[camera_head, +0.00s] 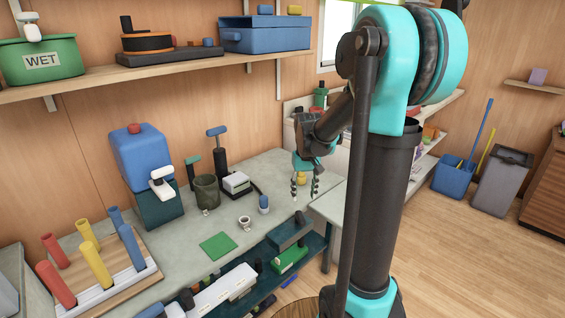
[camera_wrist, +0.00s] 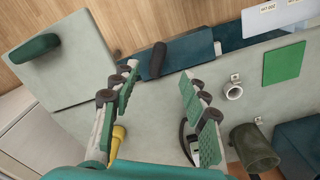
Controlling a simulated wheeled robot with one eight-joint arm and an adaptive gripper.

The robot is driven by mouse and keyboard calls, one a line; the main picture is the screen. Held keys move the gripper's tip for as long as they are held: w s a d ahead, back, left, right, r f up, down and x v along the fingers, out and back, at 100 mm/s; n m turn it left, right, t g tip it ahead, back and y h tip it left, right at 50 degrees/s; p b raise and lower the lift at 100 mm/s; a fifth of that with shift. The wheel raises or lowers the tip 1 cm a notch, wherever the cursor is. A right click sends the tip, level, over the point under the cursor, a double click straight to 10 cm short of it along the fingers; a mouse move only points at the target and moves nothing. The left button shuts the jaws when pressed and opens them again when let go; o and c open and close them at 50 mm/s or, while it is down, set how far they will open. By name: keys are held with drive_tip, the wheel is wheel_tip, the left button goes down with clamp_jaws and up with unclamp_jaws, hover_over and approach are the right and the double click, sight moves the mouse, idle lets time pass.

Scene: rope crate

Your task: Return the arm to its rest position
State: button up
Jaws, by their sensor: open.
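My gripper (camera_head: 304,190) hangs over the right end of the grey worktop (camera_head: 270,180), fingers pointing down. In the wrist view my gripper (camera_wrist: 160,85) has its two green-padded fingers apart with nothing between them. The arm is bent, with its upper part crossing the right half of the head view and hiding part of the room behind. A yellow object (camera_wrist: 117,140) is close beside the left finger in the wrist view. A small white cup (camera_wrist: 233,91) and a green mat (camera_wrist: 283,63) lie to the right of the fingers, apart from them.
A dark green pot (camera_head: 206,190), a blue dispenser (camera_head: 142,157) and a rack with coloured pegs (camera_head: 125,283) stand on the worktop. A shelf (camera_head: 160,70) with a WET tub (camera_head: 42,62) is above. A blue bucket (camera_head: 453,175) and grey bin (camera_head: 501,180) stand on the floor at right.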

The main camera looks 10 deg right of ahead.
drive_tip(key=s+f+t, duration=0.2)
drive_tip(key=s+f, duration=0.1)
drive_tip(key=s, duration=0.6)
drive_tip(key=s+f+t, duration=0.2)
drive_tip(key=s+f, duration=0.1)
drive_tip(key=s, duration=0.6)
drive_tip(key=shift+s+d+f+m, duration=0.35)
drive_tip(key=shift+m, duration=0.05)
drive_tip(key=shift+d, duration=0.15)
